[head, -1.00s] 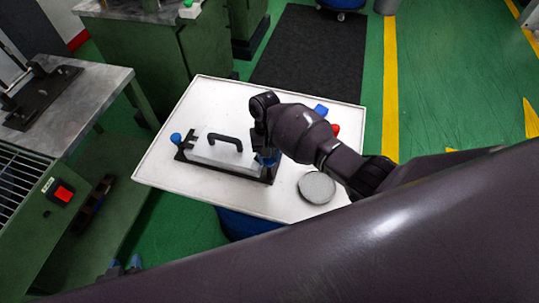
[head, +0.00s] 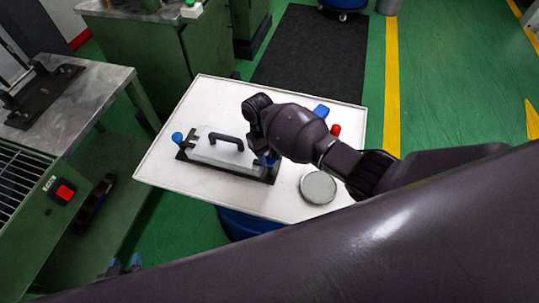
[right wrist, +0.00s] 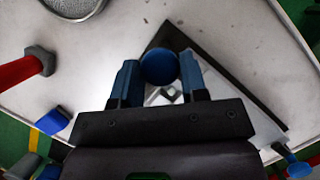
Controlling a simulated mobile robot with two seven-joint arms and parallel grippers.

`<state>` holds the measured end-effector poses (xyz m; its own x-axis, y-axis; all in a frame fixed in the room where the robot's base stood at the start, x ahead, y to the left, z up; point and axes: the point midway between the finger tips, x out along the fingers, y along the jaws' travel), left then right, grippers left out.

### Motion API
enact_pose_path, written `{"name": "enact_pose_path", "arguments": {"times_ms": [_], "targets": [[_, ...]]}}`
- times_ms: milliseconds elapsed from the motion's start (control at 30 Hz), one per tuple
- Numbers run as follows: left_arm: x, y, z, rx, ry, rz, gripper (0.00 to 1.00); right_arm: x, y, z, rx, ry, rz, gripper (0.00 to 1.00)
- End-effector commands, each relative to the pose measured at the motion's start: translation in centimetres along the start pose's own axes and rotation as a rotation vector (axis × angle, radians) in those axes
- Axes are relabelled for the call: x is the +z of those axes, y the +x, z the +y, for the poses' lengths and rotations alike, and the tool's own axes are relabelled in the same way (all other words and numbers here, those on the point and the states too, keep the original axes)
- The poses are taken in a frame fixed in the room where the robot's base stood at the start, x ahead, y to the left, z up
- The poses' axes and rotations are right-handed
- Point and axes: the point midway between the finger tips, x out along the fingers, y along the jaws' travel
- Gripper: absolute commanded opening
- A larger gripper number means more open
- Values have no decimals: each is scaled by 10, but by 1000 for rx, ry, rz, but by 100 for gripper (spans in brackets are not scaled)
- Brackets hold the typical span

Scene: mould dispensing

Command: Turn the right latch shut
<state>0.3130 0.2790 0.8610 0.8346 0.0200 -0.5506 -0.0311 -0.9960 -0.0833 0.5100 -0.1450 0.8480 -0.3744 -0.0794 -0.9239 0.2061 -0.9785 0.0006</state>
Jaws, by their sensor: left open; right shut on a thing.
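The mould (head: 222,154) is a pale grey lidded block with a black handle, lying on a black base plate on the white table. The left latch has a blue knob (head: 177,137) at the mould's left end. My right gripper (head: 266,160) is at the mould's right end, its arm coming over from the right. In the right wrist view its blue fingers (right wrist: 160,80) are closed around the round blue knob of the right latch (right wrist: 159,66). The latch's lower part is mostly hidden. My left gripper (head: 124,266) is open and empty at the lower left, off the table.
A round grey dish (head: 318,187) stands on the white table (head: 165,165) right of the mould. A blue block (head: 321,111) and a red-handled thing (head: 335,130) lie behind my right arm. A metal bench (head: 95,85) stands at the left.

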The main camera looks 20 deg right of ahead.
Motion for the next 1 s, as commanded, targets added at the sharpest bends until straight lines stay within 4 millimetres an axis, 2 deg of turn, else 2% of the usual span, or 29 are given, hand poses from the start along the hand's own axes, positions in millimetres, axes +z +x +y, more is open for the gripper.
{"name": "enact_pose_path", "arguments": {"times_ms": [133,167,300,667,867,1000], "targets": [[0,0,0,0,0,0,43,0,-1,0,0,0,1,16],[0,0,0,0,0,0,43,0,-1,0,0,0,1,44],[0,0,0,0,0,0,43,0,0,0,0,0,1,64],[0,0,0,0,0,0,43,0,-5,0,-1,1,2,64],[1,2,0,0,0,1,43,-1,-32,0,-1,1,3,64],[1,2,0,0,0,2,43,0,-59,0,-1,0,3,64]]}}
